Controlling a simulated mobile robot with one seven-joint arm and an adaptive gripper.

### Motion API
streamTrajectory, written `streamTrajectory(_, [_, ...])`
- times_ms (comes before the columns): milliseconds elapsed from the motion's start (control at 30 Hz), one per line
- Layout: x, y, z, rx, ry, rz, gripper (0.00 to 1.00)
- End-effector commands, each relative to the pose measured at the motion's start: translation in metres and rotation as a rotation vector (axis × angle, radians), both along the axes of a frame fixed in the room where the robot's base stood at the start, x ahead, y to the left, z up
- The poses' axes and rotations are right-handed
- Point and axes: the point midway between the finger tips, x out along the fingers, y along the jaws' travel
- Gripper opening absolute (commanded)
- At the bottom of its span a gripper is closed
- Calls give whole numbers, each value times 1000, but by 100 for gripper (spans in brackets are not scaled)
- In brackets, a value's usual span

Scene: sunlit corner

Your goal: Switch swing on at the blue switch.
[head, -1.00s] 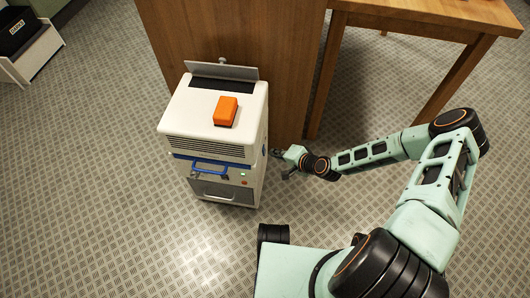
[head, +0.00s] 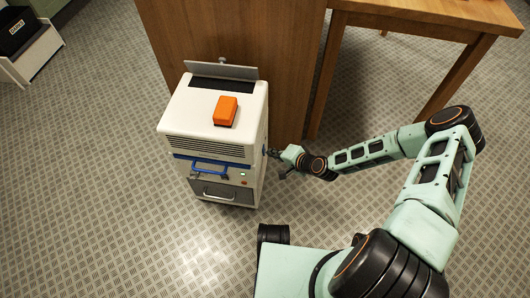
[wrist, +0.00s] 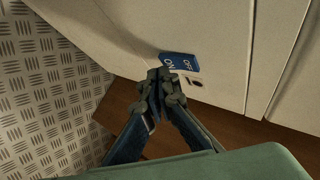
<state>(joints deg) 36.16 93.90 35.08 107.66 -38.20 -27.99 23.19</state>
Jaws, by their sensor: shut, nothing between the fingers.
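The blue switch (wrist: 181,61) is on the side of a white machine (head: 213,118). In the wrist view it is a small blue plate with ON lettering at its left end and OFF at its right end. My gripper (wrist: 166,76) is shut and empty, its tips just below the ON end. They look very close to the switch; I cannot tell whether they touch it. The rocker's position is unclear. In the head view my gripper (head: 272,153) is at the machine's right side, and the switch itself is hidden.
An orange block (head: 226,110) lies on the machine's top. A blue handle (head: 211,167) and small indicator lights are on its front. A wooden panel (head: 240,35) stands behind it, and a wooden table (head: 410,18) at the back right. The patterned floor in front is free.

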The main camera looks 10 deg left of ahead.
Motion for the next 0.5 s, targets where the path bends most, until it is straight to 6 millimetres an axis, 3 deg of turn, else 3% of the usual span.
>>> streamTrajectory(500, [0, 6, -1, 0, 0, 0, 0])
